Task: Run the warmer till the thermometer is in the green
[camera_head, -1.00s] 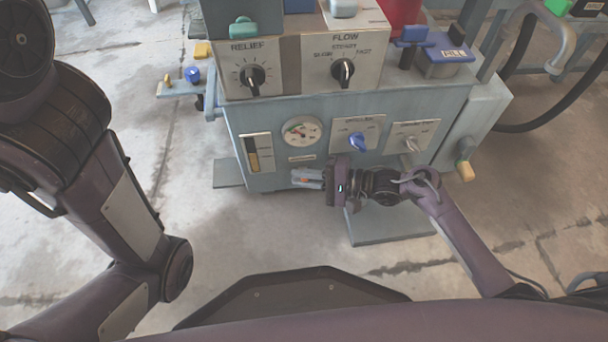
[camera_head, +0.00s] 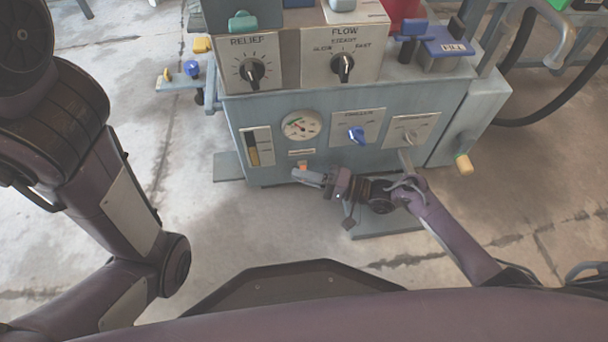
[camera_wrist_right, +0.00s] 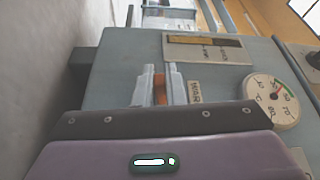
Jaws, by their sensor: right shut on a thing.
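The thermometer (camera_head: 301,125) is a round white dial on the front of the grey-blue machine. It has a green mark and red on its face; I cannot tell its exact reading. It also shows at the right of the right wrist view (camera_wrist_right: 270,100). Below it, under a small label (camera_head: 301,152), is an orange lever or switch (camera_head: 303,166). My right gripper (camera_head: 308,175) is shut on this orange piece, which shows between its fingers in the right wrist view (camera_wrist_right: 160,90). My left arm is at the left; its gripper is out of view.
A blue knob (camera_head: 357,135) and a grey knob (camera_head: 409,138) sit right of the dial. A level gauge (camera_head: 258,147) is to its left. Black RELIEF (camera_head: 252,70) and FLOW (camera_head: 342,67) knobs are above. A yellow-tipped handle (camera_head: 463,164) sticks out at the right.

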